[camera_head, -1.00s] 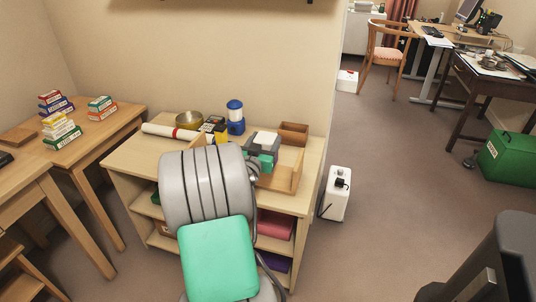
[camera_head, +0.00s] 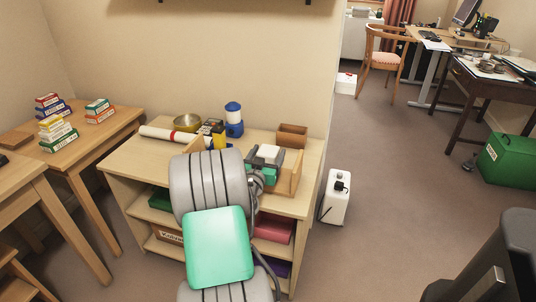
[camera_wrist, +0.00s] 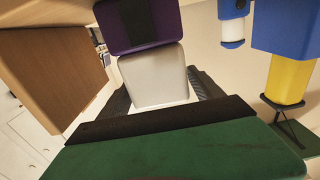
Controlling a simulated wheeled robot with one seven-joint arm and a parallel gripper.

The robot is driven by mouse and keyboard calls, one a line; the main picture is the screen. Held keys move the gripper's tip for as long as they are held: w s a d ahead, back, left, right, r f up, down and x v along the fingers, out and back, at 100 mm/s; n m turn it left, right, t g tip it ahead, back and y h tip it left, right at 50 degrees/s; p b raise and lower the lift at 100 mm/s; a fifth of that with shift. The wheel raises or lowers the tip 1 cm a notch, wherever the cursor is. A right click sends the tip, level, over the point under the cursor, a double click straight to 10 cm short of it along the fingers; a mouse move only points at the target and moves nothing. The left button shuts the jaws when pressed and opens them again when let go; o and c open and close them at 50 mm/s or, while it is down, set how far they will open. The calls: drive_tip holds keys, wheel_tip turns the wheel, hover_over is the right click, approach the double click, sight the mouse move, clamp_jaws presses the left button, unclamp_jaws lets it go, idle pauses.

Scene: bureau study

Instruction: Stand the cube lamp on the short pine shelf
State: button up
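The cube lamp (camera_head: 268,152) shows as a white block at my gripper (camera_head: 266,166), above the top of the low pine shelf unit (camera_head: 140,163). In the wrist view the cube lamp (camera_wrist: 152,75) is a pale cube with a purple part joining it at the picture's top. The dark fingers of my gripper (camera_wrist: 160,92) lie along both sides of the pale cube, shut on it. My arm hides much of the shelf unit's front and middle. Whether the lamp's lower end touches anything is hidden.
On the unit, a wooden end panel (camera_head: 297,172) stands close right of the lamp, with a brown box (camera_head: 292,135) behind. A blue lantern (camera_head: 234,120), brass bowl (camera_head: 187,123) and white roll (camera_head: 165,133) stand left. The unit's front left top is clear.

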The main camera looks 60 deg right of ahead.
drive_tip(key=shift+o, duration=0.5)
drive_tip(key=shift+r, duration=0.1)
drive_tip(key=shift+a+r+p, duration=0.1)
drive_tip(key=shift+r+p, duration=0.1)
drive_tip(key=shift+p, duration=0.1)
drive_tip(key=s+a+b, duration=0.1)
drive_tip(key=s+a, duration=0.1)
drive_tip(key=a, duration=1)
drive_tip(key=w+a+f+n+y, duration=0.1)
drive_tip(key=w+a+f+y, duration=0.15)
drive_tip(key=w+a, duration=0.2)
drive_tip(key=w+a+f+n+t+y, duration=0.1)
drive_tip(key=w+a+f+n+y, duration=0.1)
drive_tip(key=w+a+y, duration=0.3)
drive_tip(key=w+a+f+n+y, duration=0.1)
drive_tip(key=w+a+f+y, duration=0.15)
drive_tip(key=a, duration=0.35)
drive_tip(key=s+a+n+y, duration=0.1)
drive_tip(key=a+n, duration=0.3)
drive_tip(key=a, duration=0.5)
drive_tip(key=s+a+n+g+y, duration=0.1)
drive_tip(key=a+n+y, duration=0.3)
drive_tip(key=a, duration=0.6)
drive_tip(key=s+a+n+y, duration=0.2)
drive_tip(key=s+a+n, duration=0.1)
drive_tip(key=a, duration=0.7)
drive_tip(key=shift+s+r+n+g+y, duration=0.3)
drive_tip(key=shift+r+n+y, duration=0.1)
drive_tip(key=shift+n, duration=0.2)
